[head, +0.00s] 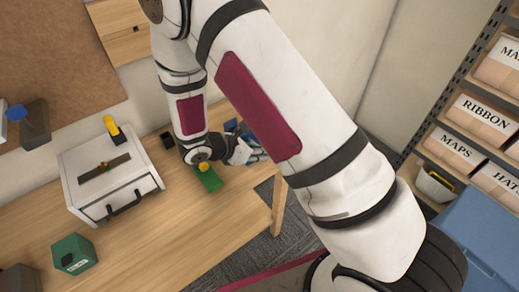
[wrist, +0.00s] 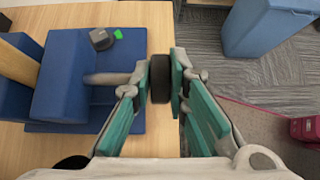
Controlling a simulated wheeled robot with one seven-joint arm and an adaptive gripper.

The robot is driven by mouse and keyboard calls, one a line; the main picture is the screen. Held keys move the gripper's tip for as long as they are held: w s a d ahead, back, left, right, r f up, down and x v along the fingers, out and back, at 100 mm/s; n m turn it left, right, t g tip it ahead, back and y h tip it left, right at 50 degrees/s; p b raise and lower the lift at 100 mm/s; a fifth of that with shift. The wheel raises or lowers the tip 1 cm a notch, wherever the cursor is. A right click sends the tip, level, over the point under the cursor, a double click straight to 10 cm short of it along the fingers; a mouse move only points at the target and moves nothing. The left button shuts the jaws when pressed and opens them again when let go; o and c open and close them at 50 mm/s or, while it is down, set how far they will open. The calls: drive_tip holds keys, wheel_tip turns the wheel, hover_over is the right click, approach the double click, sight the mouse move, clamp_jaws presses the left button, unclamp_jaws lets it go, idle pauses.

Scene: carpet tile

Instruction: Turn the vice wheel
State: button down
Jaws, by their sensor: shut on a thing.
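The blue vice (wrist: 62,75) sits on the wooden bench in the wrist view, with a grey shaft (wrist: 105,79) running from its body toward the wheel. The dark vice wheel (wrist: 160,80) is at the end of the shaft, seen edge-on. My gripper (wrist: 163,77) is shut on the wheel, with one teal-padded finger on each side. In the head view my gripper (head: 243,152) is at the bench's right end, and only a little of the blue vice (head: 231,126) shows behind my arm. The wheel is hidden there.
A white drawer box (head: 85,165), a green box (head: 73,253) and a green block (head: 208,179) stand on the bench (head: 180,240). Shelves of labelled boxes (head: 485,115) and a blue bin (head: 485,235) are at the right. Carpet is open beyond the bench edge.

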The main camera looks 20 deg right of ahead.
drive_tip(key=shift+a+f+t+h+b, duration=0.15)
drive_tip(key=shift+t+h+b, duration=0.1)
drive_tip(key=shift+h+b, duration=0.55)
drive_tip(key=shift+a+f+t+h+b, duration=0.2)
drive_tip(key=shift+h+b, duration=0.4)
drive_tip(key=shift+h, duration=0.4)
drive_tip(key=shift+d+r, duration=0.1)
drive_tip(key=c, duration=1.6)
unclamp_jaws()
drive_tip(key=shift+s, duration=0.1)
drive_tip(key=shift+o, duration=0.2)
drive_tip(key=v, duration=1.2)
drive_tip(key=shift+f, duration=0.25)
